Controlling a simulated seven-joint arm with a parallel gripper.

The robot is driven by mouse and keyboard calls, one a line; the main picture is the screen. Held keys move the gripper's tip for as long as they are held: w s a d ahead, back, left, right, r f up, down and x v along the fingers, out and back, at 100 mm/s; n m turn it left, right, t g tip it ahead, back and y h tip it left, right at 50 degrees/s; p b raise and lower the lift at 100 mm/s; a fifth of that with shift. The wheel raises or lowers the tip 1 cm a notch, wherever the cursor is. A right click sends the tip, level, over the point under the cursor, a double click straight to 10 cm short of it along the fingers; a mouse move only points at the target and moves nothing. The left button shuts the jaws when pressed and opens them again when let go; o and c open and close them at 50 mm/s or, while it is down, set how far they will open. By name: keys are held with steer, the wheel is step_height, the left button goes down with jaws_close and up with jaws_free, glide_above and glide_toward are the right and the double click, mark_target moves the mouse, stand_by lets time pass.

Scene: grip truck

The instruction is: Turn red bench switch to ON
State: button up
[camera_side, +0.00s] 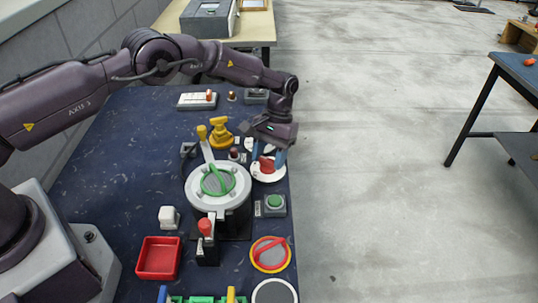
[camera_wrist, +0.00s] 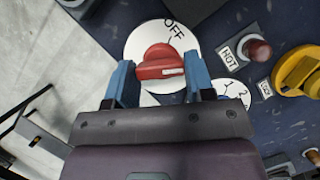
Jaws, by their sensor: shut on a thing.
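The red switch (camera_side: 267,165) is a knob on a round white dial (camera_side: 268,177) at the right edge of the bench. In the wrist view the red knob (camera_wrist: 155,62) shows a white mark on its right part, and the dial (camera_wrist: 135,45) reads OFF above it, slightly right. No ON label is visible; the dial's lower part is hidden by my gripper. My gripper (camera_side: 268,158) is over the dial, its blue fingers on either side of the knob. In the wrist view my gripper (camera_wrist: 158,66) is shut on the red knob.
A round device with a green handle (camera_side: 217,181) stands close left of the dial. A green button box (camera_side: 273,204) sits nearer the camera. Open floor lies right of the bench.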

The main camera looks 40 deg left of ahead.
steer(key=o, duration=0.9)
steer(key=v, duration=0.7)
steer(key=shift+w+r, duration=0.15)
steer(key=shift+r, duration=0.05)
